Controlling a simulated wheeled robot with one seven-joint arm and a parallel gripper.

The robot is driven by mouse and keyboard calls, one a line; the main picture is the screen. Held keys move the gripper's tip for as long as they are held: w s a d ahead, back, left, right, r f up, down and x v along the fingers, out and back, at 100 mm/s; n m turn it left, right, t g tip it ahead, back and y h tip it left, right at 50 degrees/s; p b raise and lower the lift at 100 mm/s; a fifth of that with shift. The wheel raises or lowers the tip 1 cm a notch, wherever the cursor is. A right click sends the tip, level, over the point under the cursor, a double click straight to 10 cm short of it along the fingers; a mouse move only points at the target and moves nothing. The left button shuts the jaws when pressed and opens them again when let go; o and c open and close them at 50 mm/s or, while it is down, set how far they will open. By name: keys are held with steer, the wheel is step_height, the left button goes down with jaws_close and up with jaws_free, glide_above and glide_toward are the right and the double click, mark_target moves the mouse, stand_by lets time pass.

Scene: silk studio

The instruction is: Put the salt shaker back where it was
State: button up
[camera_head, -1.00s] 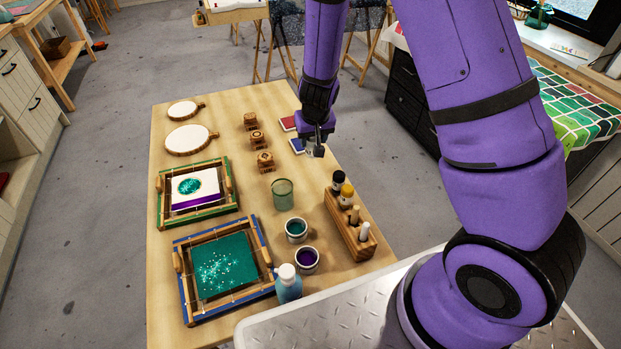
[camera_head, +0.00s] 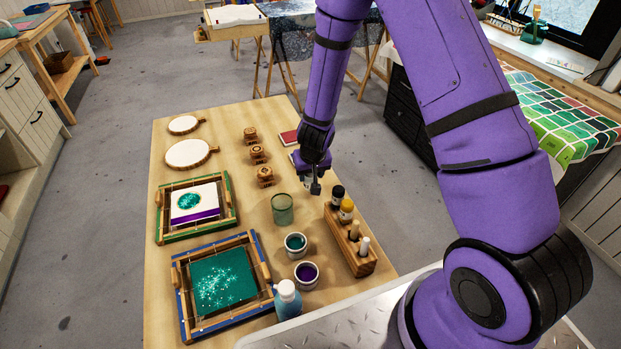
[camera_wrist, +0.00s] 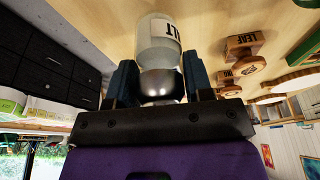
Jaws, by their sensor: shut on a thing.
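The salt shaker (camera_wrist: 158,42) is a pale, clear-looking jar with a white label reading "LT" and a shiny metal cap. In the wrist view it stands between the two dark fingers of my gripper (camera_wrist: 160,82), which is shut on it near the cap. In the head view my gripper (camera_head: 314,186) is over the right part of the table, behind the wooden rack (camera_head: 350,240) and to the right of the stamps. My wrist and fingers largely hide the shaker there, and I cannot tell whether it touches the tabletop.
The rack holds several bottles and handled tools. A green jar (camera_head: 282,209), teal pot (camera_head: 295,244) and purple pot (camera_head: 306,273) stand left of it. Wooden stamps (camera_head: 257,154) and a red pad (camera_head: 289,137) lie behind. Two framed screens (camera_head: 194,203) occupy the left side.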

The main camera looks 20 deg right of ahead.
steer(key=shift+f, duration=1.15)
steer(key=shift+f, duration=0.1)
steer(key=o, duration=1)
steer(key=v, duration=1.2)
